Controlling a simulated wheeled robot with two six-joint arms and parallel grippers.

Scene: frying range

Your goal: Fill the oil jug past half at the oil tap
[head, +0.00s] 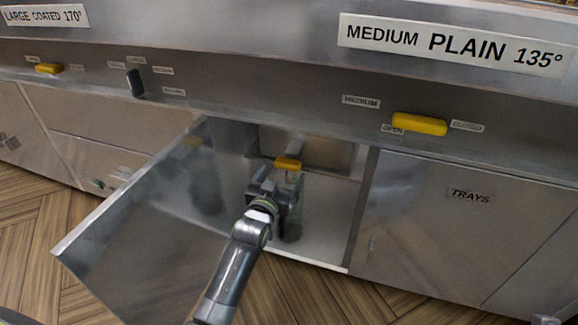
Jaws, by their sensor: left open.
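My left gripper (277,183) reaches into an open cabinet under the frying range. It is open, with its fingers pointing inward just below and in front of the oil tap, whose yellow handle (288,163) sits on a grey pipe. A dark, see-through vessel that looks like the oil jug (292,228) stands on the cabinet floor under the tap, just beyond and to the right of the gripper. The gripper and wrist hide much of it, so I cannot tell its oil level or whether the fingers touch it. My right gripper is not in view.
The cabinet door (140,225) stands wide open to the left of my arm. The pale cabinet floor (325,240) is bare to the right. A closed door marked TRAYS (440,230) is at right. Yellow handles (419,124) sit on the panel above.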

